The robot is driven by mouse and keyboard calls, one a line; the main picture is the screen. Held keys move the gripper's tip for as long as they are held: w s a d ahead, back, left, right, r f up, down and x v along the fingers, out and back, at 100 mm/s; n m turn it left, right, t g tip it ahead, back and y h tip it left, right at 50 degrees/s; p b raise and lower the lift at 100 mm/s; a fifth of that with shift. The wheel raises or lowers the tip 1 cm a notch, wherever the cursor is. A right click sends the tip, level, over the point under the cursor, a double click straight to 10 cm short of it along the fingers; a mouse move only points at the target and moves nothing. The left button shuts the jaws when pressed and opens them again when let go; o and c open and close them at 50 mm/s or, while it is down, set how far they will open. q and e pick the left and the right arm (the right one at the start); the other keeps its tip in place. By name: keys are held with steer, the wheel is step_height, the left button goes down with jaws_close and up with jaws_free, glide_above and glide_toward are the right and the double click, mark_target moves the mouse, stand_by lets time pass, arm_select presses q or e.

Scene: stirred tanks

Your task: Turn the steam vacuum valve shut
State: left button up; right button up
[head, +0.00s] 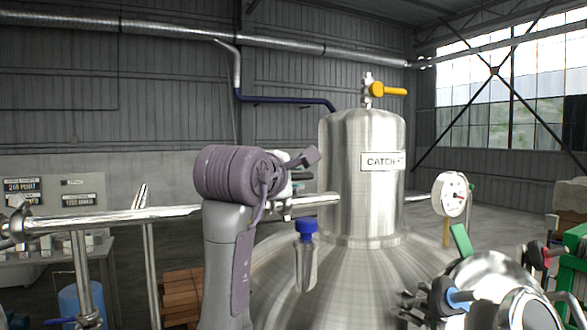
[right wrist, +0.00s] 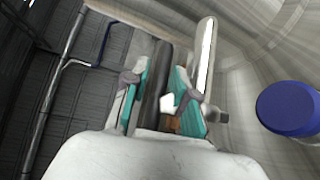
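My right gripper (head: 302,172) is at the horizontal pipe, just left of the steel catch pot (head: 345,215). In the right wrist view, its teal-padded fingers (right wrist: 160,95) stand on both sides of a dark bar-like handle (right wrist: 157,75). The left pad is close to the handle; a gap shows at the right pad, so the fingers look open around it. No readable label marks this handle as the steam vacuum valve. My wrist and gripper hide most of it in the head view. My left gripper is not in view.
A blue-capped fitting (head: 306,228) hangs just below the gripper; its blue cap shows large in the right wrist view (right wrist: 288,109). A yellow-handled valve (head: 388,90) tops the pot. A pressure gauge (head: 450,194) and a green handle (head: 461,240) stand to the right.

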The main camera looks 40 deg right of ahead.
steer(key=shift+w+d+f, duration=0.1)
steer(key=shift+d, duration=0.05)
steer(key=shift+c, duration=0.4)
jaws_close()
